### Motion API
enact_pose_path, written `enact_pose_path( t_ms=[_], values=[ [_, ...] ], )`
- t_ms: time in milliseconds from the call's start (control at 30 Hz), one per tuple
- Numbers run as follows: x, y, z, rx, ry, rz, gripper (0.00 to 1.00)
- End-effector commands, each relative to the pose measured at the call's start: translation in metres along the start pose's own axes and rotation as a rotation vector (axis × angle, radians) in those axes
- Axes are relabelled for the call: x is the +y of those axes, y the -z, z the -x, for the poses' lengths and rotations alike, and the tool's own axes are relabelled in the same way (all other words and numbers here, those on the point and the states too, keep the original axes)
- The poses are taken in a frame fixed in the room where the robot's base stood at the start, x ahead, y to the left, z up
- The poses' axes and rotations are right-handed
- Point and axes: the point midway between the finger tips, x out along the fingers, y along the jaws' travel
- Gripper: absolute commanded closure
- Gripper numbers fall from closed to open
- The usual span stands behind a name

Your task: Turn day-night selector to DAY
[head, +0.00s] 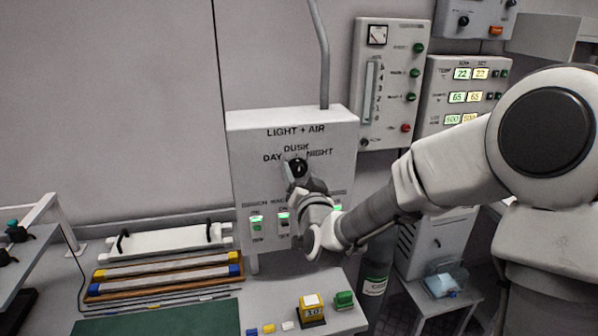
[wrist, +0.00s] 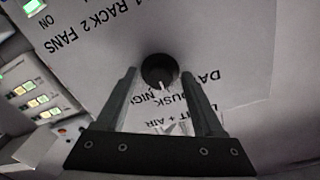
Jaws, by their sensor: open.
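The day-night selector is a round black knob (head: 299,167) on the white LIGHT + AIR box (head: 245,150), below the printed DAY, DUSK and NIGHT. In the wrist view the knob (wrist: 154,66) lies between the tips of my two fingers, and a small white pointer shows on it towards the NIGHT and DUSK lettering; I cannot tell which it marks. My gripper (head: 294,174) is open at the knob in the head view, and the wrist view shows the open gripper (wrist: 159,75) with a finger on each side. Contact cannot be told. My gripper partly hides the knob in the head view.
Rocker switches (head: 257,223) with green lights sit low on the box, close to my wrist. A grey conduit (head: 321,50) rises from its top. Another control panel (head: 388,85) hangs to the right. Below, the bench holds a yellow timer block (head: 311,309) and a green block (head: 344,299).

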Motion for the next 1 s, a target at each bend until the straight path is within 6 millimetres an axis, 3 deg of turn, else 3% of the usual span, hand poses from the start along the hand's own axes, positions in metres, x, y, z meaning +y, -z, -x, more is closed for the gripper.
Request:
enact_pose_path(
  t_ms=[267, 667, 1000],
  values=[
    [0.0001, 0.0, 0.0002, 0.0, 0.0, 0.0, 0.31],
    [0.0001, 0.0002, 0.0001, 0.001, 0.0, 0.0, 0.99],
    [0.0007, -0.0006, 0.0, 0.004, 0.001, 0.023, 1.0]
  ],
)
